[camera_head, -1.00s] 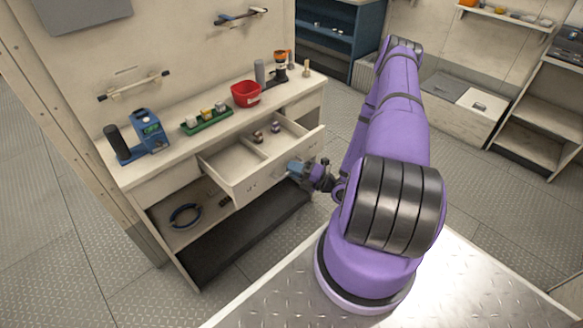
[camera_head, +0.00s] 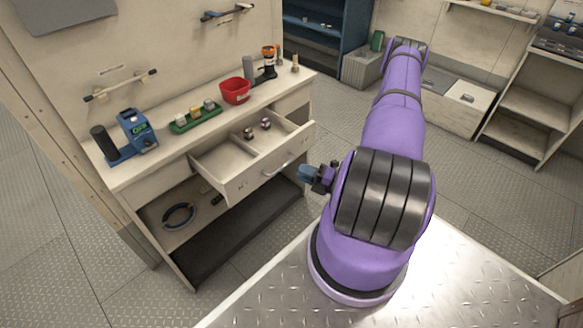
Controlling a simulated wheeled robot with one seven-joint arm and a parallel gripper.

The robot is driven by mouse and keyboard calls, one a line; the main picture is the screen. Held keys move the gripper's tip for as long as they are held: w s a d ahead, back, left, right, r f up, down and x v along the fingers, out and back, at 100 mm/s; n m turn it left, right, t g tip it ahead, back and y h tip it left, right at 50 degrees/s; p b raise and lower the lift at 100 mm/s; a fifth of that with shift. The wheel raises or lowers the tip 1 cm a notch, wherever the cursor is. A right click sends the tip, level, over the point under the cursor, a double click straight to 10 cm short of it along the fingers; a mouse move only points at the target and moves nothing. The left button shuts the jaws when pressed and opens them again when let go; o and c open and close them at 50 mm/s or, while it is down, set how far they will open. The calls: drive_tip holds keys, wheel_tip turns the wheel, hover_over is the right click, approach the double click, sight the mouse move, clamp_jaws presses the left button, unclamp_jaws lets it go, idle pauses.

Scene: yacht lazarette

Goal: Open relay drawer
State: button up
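The relay drawer (camera_head: 240,183) is a pale wooden drawer in the workbench, and it stands pulled out. A few small dark and metallic parts (camera_head: 258,129) lie inside it, toward its back right. A bar handle (camera_head: 277,168) shows on its front. My gripper (camera_head: 306,173) is to the right of the drawer front, apart from the handle, with a gap between them. Its fingers are small and seen side-on, so I cannot tell if they are open or shut. I see nothing held in it.
On the bench top (camera_head: 165,155) stand a blue device (camera_head: 137,130), a green tray (camera_head: 195,118) and a red bin (camera_head: 235,91). A dark ring (camera_head: 178,215) lies on the shelf below the drawer. Open floor lies to the right of the bench.

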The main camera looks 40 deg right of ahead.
drive_tip(key=shift+v, duration=1.95)
drive_tip(key=w+a+r+n+g+y, duration=0.1)
drive_tip(key=w+a+r+n+g, duration=0.1)
drive_tip(key=a+r+n+g, duration=0.55)
drive_tip(key=w+r+n+g+y, duration=0.2)
drive_tip(key=r+n+g, duration=0.3)
drive_tip(key=r+n, duration=0.65)
drive_tip(key=w+a+r+n+g+y, duration=0.1)
drive_tip(key=w+a+r+n+g, duration=0.1)
drive_tip(key=a+r+n+g, duration=0.5)
drive_tip(key=s+a+r+n+t+h, duration=0.2)
drive_tip(key=s+r+n+h, duration=0.2)
drive_tip(key=r+n, duration=0.3)
drive_tip(key=s+a+r+n+t+h, duration=0.2)
drive_tip(key=s+r+n+h, duration=0.2)
drive_tip(key=r+n, duration=0.3)
drive_tip(key=s+a+r+n+t+h, duration=0.2)
drive_tip(key=s+r+n+h, duration=0.2)
drive_tip(key=r, duration=0.8)
drive_tip(key=s+n, duration=0.2)
drive_tip(key=n, duration=0.2)
drive_tip(key=shift+a+t, duration=0.3)
drive_tip(key=shift+t, duration=0.05)
